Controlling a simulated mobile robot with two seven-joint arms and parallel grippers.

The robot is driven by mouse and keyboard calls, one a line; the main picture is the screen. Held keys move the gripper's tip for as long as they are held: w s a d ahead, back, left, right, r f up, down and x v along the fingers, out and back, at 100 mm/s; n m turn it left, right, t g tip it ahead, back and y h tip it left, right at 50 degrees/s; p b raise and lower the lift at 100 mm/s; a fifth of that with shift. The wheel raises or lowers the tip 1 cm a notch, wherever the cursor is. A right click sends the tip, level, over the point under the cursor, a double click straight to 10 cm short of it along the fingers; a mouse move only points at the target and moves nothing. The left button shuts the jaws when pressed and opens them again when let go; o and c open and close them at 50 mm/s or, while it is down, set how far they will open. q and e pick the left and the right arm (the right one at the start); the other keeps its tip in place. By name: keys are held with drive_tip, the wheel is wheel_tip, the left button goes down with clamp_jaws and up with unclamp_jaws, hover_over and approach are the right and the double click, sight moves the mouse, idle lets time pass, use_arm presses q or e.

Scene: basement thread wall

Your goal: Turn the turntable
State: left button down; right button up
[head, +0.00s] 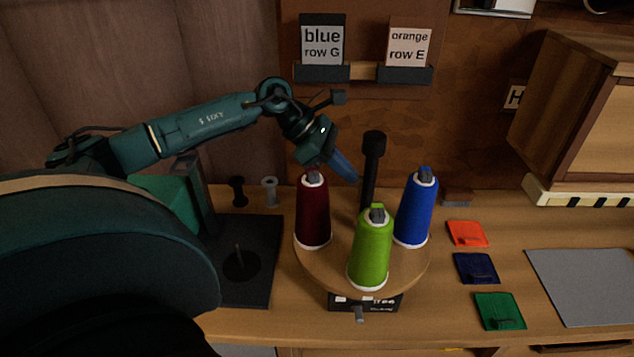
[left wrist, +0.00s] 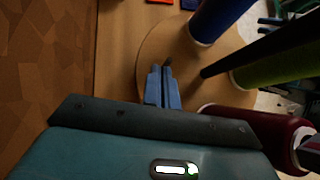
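The turntable (head: 328,268) is a round wooden disc on a dark base (head: 385,303) with a label. It carries a dark red spool (head: 313,215), a green spool (head: 371,250) and a blue spool (head: 415,210), all upright, around a black post (head: 370,180). A small grey peg (head: 360,314) shows at the front. My left gripper (head: 347,170) is over the far side of the turntable, left of the post, with its blue fingers together. In the left wrist view the fingers (left wrist: 162,88) look shut, with a small dark peg (left wrist: 168,64) just beyond their tips; contact is unclear. My right gripper is out of view.
A dark stand (head: 262,285) is left of the turntable, with small black (head: 237,190) and grey (head: 270,190) spools behind it. Orange (head: 467,232), navy (head: 475,267) and green (head: 499,309) tiles and a grey mat (head: 585,285) lie to the right. Labelled wall holders (head: 322,73) hang behind.

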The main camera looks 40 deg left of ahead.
use_arm(q)
drive_tip(key=shift+r, duration=0.15)
drive_tip(key=shift+a+r, duration=0.2)
drive_tip(key=shift+a, duration=0.1)
drive_tip(key=b+v, duration=0.1)
drive_tip(key=v, duration=1.1)
drive_tip(key=shift+s, duration=0.15)
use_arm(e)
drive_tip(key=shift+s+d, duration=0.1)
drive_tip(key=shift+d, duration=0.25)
use_arm(q)
drive_tip(key=shift+a+r, duration=0.1)
drive_tip(key=shift+r, duration=0.05)
